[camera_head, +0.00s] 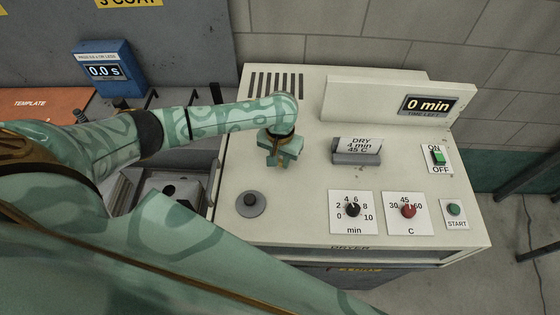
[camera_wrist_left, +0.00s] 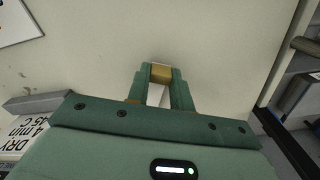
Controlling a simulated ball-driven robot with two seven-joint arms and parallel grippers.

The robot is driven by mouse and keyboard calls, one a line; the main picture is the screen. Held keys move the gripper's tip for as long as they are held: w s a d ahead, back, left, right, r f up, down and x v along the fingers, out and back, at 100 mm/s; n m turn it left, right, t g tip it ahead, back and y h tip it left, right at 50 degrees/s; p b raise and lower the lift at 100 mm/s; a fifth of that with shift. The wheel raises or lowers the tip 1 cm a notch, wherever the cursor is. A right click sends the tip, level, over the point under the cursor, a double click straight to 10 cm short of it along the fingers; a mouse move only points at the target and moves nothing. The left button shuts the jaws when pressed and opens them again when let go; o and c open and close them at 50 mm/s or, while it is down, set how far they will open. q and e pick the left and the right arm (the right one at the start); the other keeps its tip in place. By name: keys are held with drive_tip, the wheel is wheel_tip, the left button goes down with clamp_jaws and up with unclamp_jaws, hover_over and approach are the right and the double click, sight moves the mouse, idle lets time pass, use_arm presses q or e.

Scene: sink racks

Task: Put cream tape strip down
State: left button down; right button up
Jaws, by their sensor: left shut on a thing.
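My left gripper (camera_head: 281,158) points down over the cream top of the dryer cabinet (camera_head: 300,205), between the vent slots and the dry-setting sign. In the left wrist view, its green fingers (camera_wrist_left: 161,76) are closed on a small piece. A pale strip (camera_wrist_left: 155,95) shows between the fingers, and a tan block sits at their tips. I take the held piece to be the cream tape strip; its outline is mostly hidden by the fingers. I cannot tell whether it touches the cabinet top. My right gripper is not in view.
The sign block (camera_head: 357,150) stands right of the gripper. A grey round knob (camera_head: 251,203) lies in front of it. Min and C dials, a green START button (camera_head: 454,209) and an ON/OFF switch (camera_head: 438,156) are further right. A raised panel reads "0 min" (camera_head: 428,105).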

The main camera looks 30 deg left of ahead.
use_arm(q)
drive_tip(key=shift+f, duration=0.5)
drive_tip(key=c, duration=1.2)
unclamp_jaws()
drive_tip(key=shift+f, duration=0.1)
drive_tip(key=shift+c, duration=0.2)
wheel_tip(320, 180, up, 12)
drive_tip(key=p, duration=0.2)
drive_tip(key=shift+p, duration=0.4)
